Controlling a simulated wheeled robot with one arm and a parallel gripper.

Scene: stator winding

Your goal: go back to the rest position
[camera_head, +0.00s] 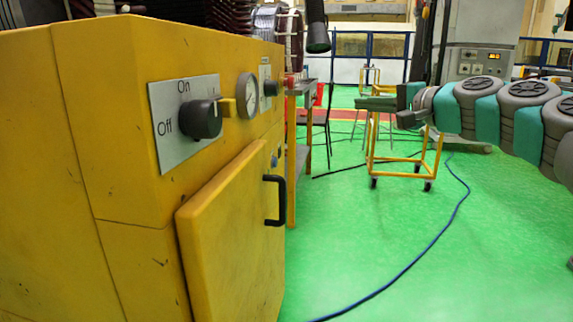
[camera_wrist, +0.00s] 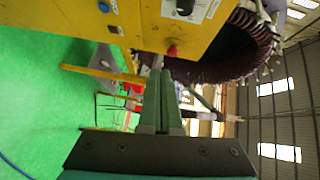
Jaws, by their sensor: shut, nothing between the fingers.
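My gripper (camera_head: 362,103) is at the right side of the head view, at the end of my grey and teal arm, pointing left. Its fingers are together with nothing between them. In the wrist view the gripper (camera_wrist: 163,75) reaches up from the bottom middle, fingers side by side. It is in free air, apart from the yellow machine (camera_head: 225,215). The machine fills the left of the head view. Its black On/Off knob (camera_head: 202,119) and round gauge (camera_head: 248,95) are on its face. The machine's door, with a black handle (camera_head: 275,200), looks slightly ajar.
A yellow wheeled cart (camera_head: 427,165) stands behind my gripper. A chair (camera_head: 318,120) and a grey cabinet (camera_head: 476,60) stand farther back. A blue cable (camera_head: 425,250) runs over the green floor, which is otherwise clear in front. A dark wound stator (camera_wrist: 235,50) shows in the wrist view.

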